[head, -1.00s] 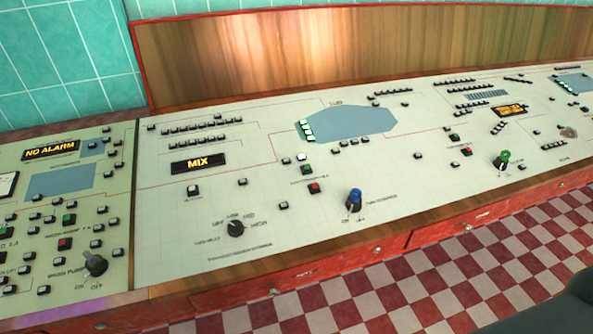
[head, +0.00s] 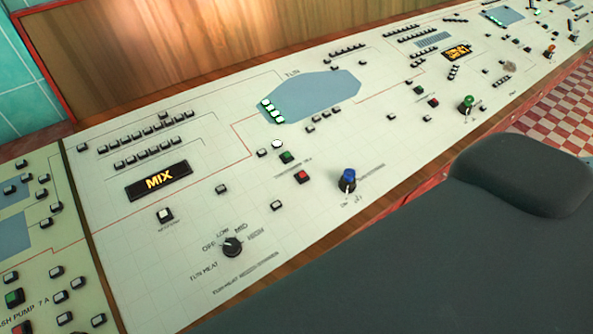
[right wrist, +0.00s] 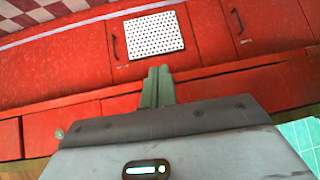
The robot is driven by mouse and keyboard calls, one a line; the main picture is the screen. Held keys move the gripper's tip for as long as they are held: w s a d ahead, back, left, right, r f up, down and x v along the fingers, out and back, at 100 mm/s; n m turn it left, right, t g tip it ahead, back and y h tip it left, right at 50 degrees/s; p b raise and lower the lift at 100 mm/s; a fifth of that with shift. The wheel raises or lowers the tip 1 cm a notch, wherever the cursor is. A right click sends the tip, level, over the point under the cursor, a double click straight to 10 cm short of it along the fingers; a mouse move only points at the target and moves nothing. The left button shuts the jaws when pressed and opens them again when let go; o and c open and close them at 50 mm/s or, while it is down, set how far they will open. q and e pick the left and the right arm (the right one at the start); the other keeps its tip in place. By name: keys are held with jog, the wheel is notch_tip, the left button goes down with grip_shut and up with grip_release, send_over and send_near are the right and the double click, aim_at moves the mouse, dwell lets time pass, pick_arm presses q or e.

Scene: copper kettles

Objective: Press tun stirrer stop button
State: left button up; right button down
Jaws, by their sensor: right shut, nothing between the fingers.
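A red button (head: 302,176) sits on the white control panel (head: 330,150) in the head view, below and right of a green button (head: 287,157). A small label beside them is too blurred to read surely. The blue tank shape marked TUN (head: 315,97) is above them. My right gripper (right wrist: 158,74) shows in the right wrist view, shut and empty, in front of red cabinet fronts and well away from the buttons. The head view does not show its fingers. My left gripper is not in view.
A blue-topped knob (head: 347,180) stands right of the red button, and a black heat knob (head: 232,246) stands below left. A lit MIX display (head: 158,180) is at left. In the wrist view, a perforated white plate (right wrist: 153,35) is on the red cabinets (right wrist: 60,60).

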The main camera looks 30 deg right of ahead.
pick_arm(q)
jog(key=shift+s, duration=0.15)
pick_arm(e)
jog(key=shift+s, duration=0.15)
